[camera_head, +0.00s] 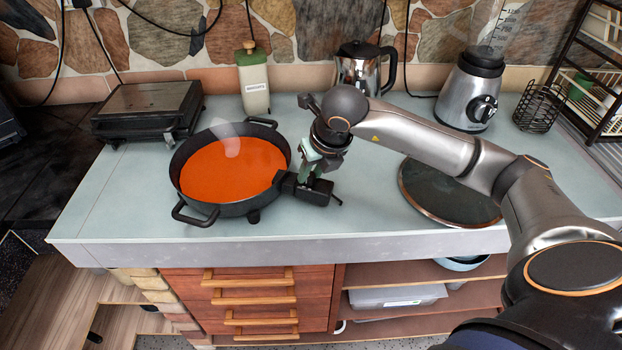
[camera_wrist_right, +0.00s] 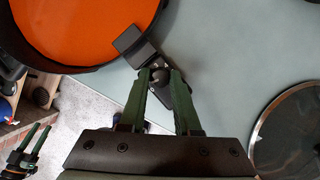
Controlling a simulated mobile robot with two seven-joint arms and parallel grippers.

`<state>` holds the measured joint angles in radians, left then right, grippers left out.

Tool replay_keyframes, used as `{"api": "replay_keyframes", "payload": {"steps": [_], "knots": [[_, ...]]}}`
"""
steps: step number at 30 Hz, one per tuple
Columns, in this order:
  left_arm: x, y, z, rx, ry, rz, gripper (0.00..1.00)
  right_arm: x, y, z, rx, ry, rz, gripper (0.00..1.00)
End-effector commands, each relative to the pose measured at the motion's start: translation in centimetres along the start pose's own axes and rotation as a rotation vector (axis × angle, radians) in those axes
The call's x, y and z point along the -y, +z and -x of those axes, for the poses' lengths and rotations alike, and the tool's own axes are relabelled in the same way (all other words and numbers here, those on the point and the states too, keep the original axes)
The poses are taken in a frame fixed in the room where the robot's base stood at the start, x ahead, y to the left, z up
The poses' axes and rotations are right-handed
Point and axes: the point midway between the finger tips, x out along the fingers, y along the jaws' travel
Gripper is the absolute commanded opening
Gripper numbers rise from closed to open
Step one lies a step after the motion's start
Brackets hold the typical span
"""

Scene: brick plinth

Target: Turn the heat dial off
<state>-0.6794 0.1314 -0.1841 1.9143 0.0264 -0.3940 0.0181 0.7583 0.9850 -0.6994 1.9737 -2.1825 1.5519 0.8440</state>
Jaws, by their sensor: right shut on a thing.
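A black frying pan (camera_head: 226,200) full of orange-red liquid stands on the pale counter. A black heat-control block (camera_head: 286,181) sits at its right side and also shows in the right wrist view (camera_wrist_right: 128,39). The small dark heat dial (camera_wrist_right: 157,76) is beside this block. My right gripper (camera_wrist_right: 158,80) has its green fingers shut on the dial, which is partly hidden between the tips. In the head view, the hand hides the dial. My left gripper (camera_wrist_right: 32,137) shows at the lower left of the wrist view, open and apart from the pan.
A round glass lid (camera_head: 450,190) lies to the right under my arm. A kettle (camera_head: 361,70), a blender (camera_head: 470,95), a bottle (camera_head: 253,82) and a closed grill (camera_head: 150,105) stand towards the back. The counter's front edge is close to the pan.

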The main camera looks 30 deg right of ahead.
Motion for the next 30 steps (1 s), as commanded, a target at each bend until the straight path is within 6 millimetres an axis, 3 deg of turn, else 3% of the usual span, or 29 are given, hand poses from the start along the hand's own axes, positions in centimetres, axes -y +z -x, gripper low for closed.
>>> {"api": "replay_keyframes", "payload": {"steps": [3,15,30], "knots": [[0.1,1.4,-1.2,0.0,0.0,0.0,0.5,0.2,-0.1,-0.4,0.005,0.033,0.09,0.0],[0.2,3.0,-2.7,0.001,0.0,0.0,0.5,0.2,0.1,-0.1,0.003,0.127,0.341,0.0],[0.2,3.4,-3.1,0.0,0.0,0.0,0.5,0.2,0.1,0.1,0.003,0.161,0.432,0.0]]}}
